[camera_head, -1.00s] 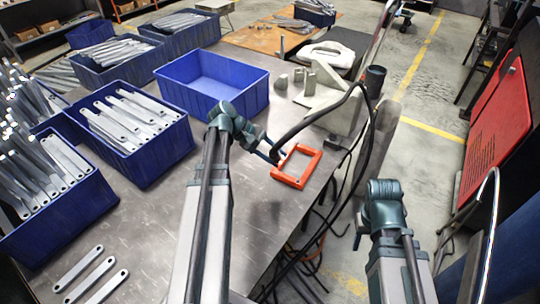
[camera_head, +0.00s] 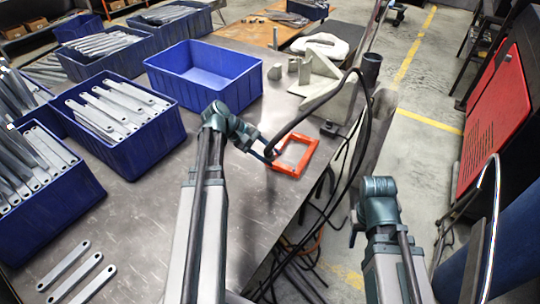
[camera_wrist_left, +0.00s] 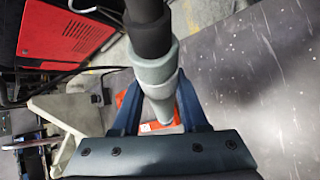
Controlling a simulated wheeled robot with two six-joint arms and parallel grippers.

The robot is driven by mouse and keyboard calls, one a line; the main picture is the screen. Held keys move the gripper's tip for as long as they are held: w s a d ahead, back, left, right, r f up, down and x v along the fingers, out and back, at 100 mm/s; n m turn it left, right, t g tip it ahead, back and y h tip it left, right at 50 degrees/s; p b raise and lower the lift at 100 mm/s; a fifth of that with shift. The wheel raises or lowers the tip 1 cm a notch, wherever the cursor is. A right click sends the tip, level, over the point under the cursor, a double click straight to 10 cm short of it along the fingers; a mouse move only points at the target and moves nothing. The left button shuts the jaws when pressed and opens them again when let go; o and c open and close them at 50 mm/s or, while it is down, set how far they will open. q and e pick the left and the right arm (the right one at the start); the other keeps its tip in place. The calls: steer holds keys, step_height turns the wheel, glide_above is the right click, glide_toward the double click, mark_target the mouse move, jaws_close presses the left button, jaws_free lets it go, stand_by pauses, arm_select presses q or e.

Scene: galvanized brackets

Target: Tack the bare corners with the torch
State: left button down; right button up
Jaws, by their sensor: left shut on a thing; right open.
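A flat orange-red rectangular frame (camera_head: 308,157) lies on the steel table near its right edge. My left gripper (camera_head: 270,152) is at the frame's left side, its blue fingers just above it. In the left wrist view the gripper (camera_wrist_left: 160,112) is shut on the torch (camera_wrist_left: 158,73), a grey stepped nozzle with a black upper part, narrowing toward the frame (camera_wrist_left: 128,96). I cannot tell whether the tip touches. The frame's corners are partly hidden there. My right gripper (camera_head: 354,236) is off the table's right side, mostly hidden behind its own arm; it is empty.
A black cable (camera_head: 352,100) arches from the torch over the table edge. An empty blue bin (camera_head: 225,88) stands behind the frame. A bin of galvanized brackets (camera_head: 150,150) is at left, with loose brackets (camera_head: 68,265) in front. A grey angled fixture (camera_head: 320,80) stands at back right.

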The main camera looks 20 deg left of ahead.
arm_select(q)
steer(key=shift+f+b, duration=0.4)
steer(key=shift+b, duration=0.05)
stand_by(2.7)
step_height(320, 180, up, 6)
steer(key=p, duration=0.6)
steer(key=shift+r, duration=0.1)
stand_by(0.4)
